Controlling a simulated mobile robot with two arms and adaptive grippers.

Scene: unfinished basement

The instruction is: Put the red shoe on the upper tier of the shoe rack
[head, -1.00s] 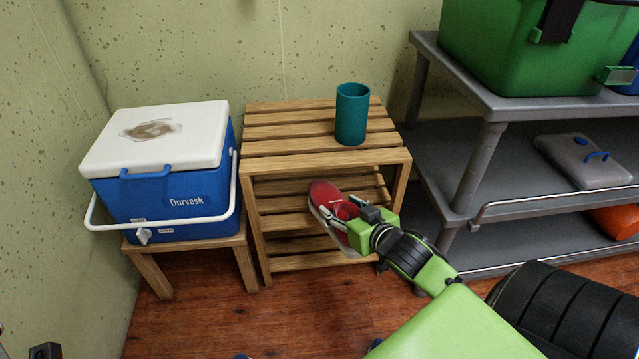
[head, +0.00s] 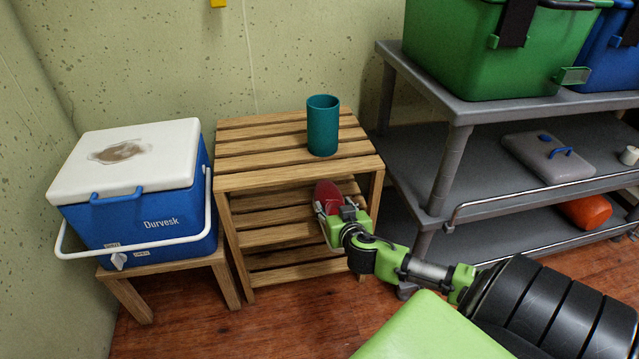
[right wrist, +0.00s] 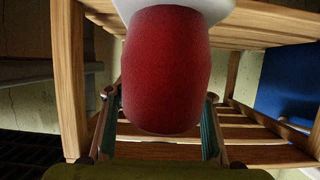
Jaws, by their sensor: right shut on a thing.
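The wooden slatted shoe rack (head: 232,181) stands against the wall, with a top surface and slatted tiers below it. My right gripper (head: 335,209) is at the rack's front right, below the top surface. It is shut on the red shoe (head: 327,192), whose toe points in toward the rack. In the right wrist view the shoe (right wrist: 165,65) fills the middle between the two fingers (right wrist: 158,100), with its white sole at the top edge. I cannot tell whether the shoe touches a slat. My left gripper is out of view.
A teal cup (head: 323,126) stands on the rack's top. A blue and white cooler (head: 150,205) sits on a low wooden stool (head: 225,279) to the left. A grey shelf unit (head: 452,128) with a green box (head: 490,50) stands close on the right.

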